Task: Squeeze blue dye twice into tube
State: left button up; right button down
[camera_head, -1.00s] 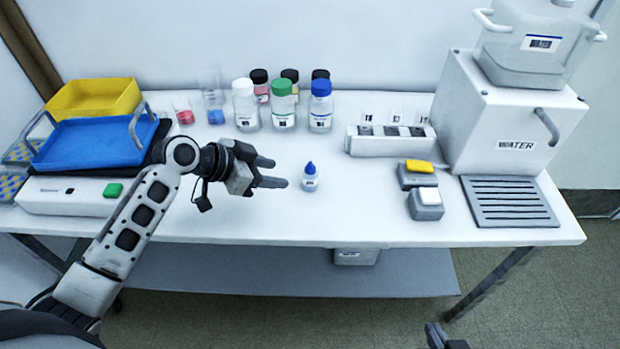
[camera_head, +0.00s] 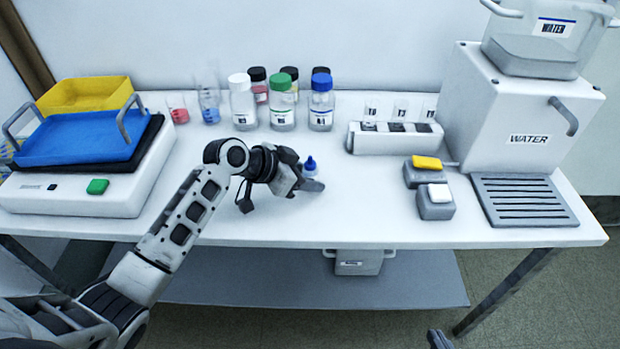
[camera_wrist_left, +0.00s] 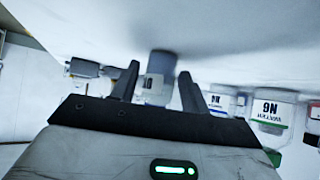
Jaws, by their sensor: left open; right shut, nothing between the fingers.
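The small dropper bottle with a blue cap (camera_head: 310,163) stands on the table's front middle, partly hidden by my left gripper (camera_head: 305,178). The left gripper is open, with its fingers level around the bottle. In the left wrist view, the bottle (camera_wrist_left: 158,66) shows blurred between the two spread fingers (camera_wrist_left: 156,88); I cannot tell whether they touch it. Several clear labelled tubes (camera_head: 400,108) stand in a white rack (camera_head: 395,142) right of the bottle. My right gripper (camera_head: 438,339) shows only in part at the bottom edge, shut and empty, away from the table.
Capped bottles, including a blue-capped one (camera_head: 321,105), stand behind the gripper. Two small button boxes (camera_head: 435,206) and a water dispenser (camera_head: 520,130) are at right. A scale (camera_head: 75,193) with a blue tray (camera_head: 75,140) is at left. The table's front middle is clear.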

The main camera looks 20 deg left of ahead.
aim_at(308, 163)
pick_arm(q)
jog(key=c, duration=0.4)
jog(key=shift+r, duration=0.1)
notch_tip(308, 163, up, 4)
jog(key=p, duration=0.4)
dwell(0.5)
